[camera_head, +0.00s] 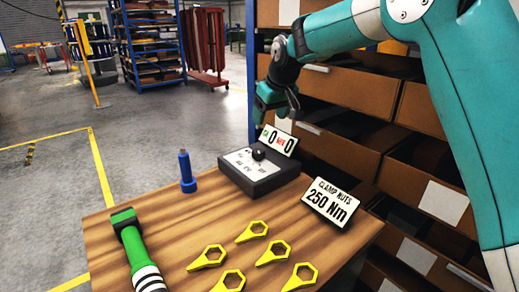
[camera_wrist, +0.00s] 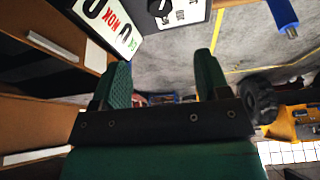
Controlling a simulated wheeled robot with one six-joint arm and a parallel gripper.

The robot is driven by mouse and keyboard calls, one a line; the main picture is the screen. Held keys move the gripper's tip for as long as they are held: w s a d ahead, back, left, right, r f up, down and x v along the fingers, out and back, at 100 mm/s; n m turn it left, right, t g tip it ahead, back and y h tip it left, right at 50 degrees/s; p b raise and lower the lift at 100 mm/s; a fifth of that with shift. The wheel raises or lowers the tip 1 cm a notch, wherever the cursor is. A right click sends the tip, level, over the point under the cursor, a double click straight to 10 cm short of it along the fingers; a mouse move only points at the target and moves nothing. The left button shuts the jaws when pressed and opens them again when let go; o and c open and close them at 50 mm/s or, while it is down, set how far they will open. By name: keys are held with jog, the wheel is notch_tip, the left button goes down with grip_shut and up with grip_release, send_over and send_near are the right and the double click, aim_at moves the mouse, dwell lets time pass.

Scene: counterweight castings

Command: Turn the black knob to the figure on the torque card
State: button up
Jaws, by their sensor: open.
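The black knob (camera_head: 258,154) sits on top of a dark grey box (camera_head: 262,182) with a pale dial face at the back of the wooden table. The dial's figures and the knob's pointing are too small to read. The torque card (camera_head: 332,203) stands to the right of the box and reads "CLAMP NUTS 250 Nm". My gripper (camera_head: 277,108) is above and behind the box, apart from the knob. In the wrist view my gripper (camera_wrist: 163,76) has its two green fingers spread with nothing between them. The knob (camera_wrist: 160,8) shows there at the top edge, partly cut off.
A white counter sign (camera_head: 278,140) reading "OK 0 NOK 0" stands at the box's back edge, close below my gripper. A blue tool (camera_head: 187,172) stands left of the box. Shelves of drawers (camera_head: 350,95) rise behind.

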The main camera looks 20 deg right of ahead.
aim_at(259, 150)
jog(key=p+x, duration=0.1)
jog(key=x, duration=1.3)
jog(key=shift+f+p, duration=0.2)
jog(key=shift+p, duration=0.2)
jog(key=c, duration=0.9)
